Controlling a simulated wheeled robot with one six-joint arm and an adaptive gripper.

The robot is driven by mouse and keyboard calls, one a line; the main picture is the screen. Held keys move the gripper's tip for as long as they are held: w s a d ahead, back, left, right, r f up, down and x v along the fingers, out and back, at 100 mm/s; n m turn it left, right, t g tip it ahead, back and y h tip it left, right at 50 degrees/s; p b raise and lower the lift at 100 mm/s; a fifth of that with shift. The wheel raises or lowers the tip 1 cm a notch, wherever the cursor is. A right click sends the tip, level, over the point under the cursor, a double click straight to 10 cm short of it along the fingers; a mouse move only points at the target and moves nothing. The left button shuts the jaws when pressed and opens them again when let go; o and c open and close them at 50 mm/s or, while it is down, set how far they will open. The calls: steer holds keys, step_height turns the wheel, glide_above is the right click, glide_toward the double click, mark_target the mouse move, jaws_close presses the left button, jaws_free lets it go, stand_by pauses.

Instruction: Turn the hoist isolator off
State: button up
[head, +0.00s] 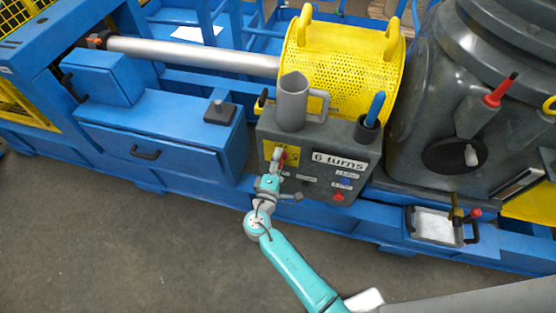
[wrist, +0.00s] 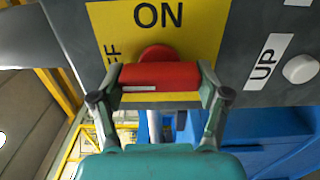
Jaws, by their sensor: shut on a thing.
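The isolator's red handle (wrist: 162,74) sits on a yellow plate (wrist: 205,22) on the dark control box (head: 350,138). The plate reads ON at the top in the wrist view, with part of OFF at the left, its first letter hidden. The handle lies crosswise below the ON in that view, with a pale mark along its lower left edge. My gripper (wrist: 160,88) is shut on the red handle, one finger at each end. In the head view my gripper (head: 276,172) is at the left of the box front and hides most of the handle.
A white UP button (wrist: 300,69) is right of the plate. The box also has a "6 turns" label (head: 340,160), a red button (head: 338,197), a grey mug (head: 292,103) on top and a blue-handled tool (head: 375,108). The floor (head: 150,240) in front is clear.

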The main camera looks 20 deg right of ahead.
steer(key=o, duration=1.2)
steer(key=shift+c, duration=0.2)
steer(key=v, duration=1.2)
steer(key=shift+d+f, duration=0.1)
